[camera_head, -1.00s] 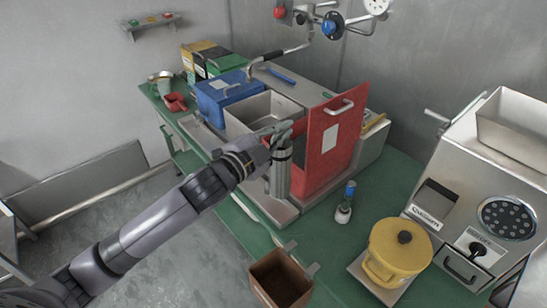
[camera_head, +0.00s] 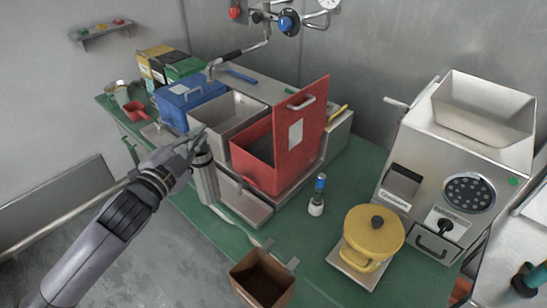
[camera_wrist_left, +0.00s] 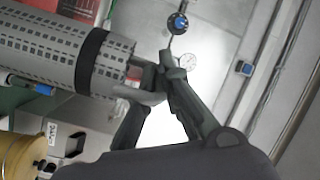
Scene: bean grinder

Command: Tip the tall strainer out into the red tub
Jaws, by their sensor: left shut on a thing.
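The tall strainer (camera_head: 207,178) is a grey perforated metal cylinder with a dark band. It hangs upright at the front left of the red tub (camera_head: 262,158), apart from the tub's opening. My left gripper (camera_head: 197,143) is shut on the strainer's top end. In the left wrist view the strainer (camera_wrist_left: 45,52) reaches leftward from the gripper fingers (camera_wrist_left: 160,80). The red tub stands in the metal sink unit with its red lid (camera_head: 298,125) raised upright on its right side. The tub's inside looks dark. My right gripper does not show.
A blue box (camera_head: 190,98) and an open steel basin (camera_head: 228,112) stand behind the red tub. A yellow pot (camera_head: 372,238), a small blue-topped bottle (camera_head: 317,195) and a steel machine (camera_head: 440,190) stand to the right. A brown bin (camera_head: 262,280) hangs at the front edge.

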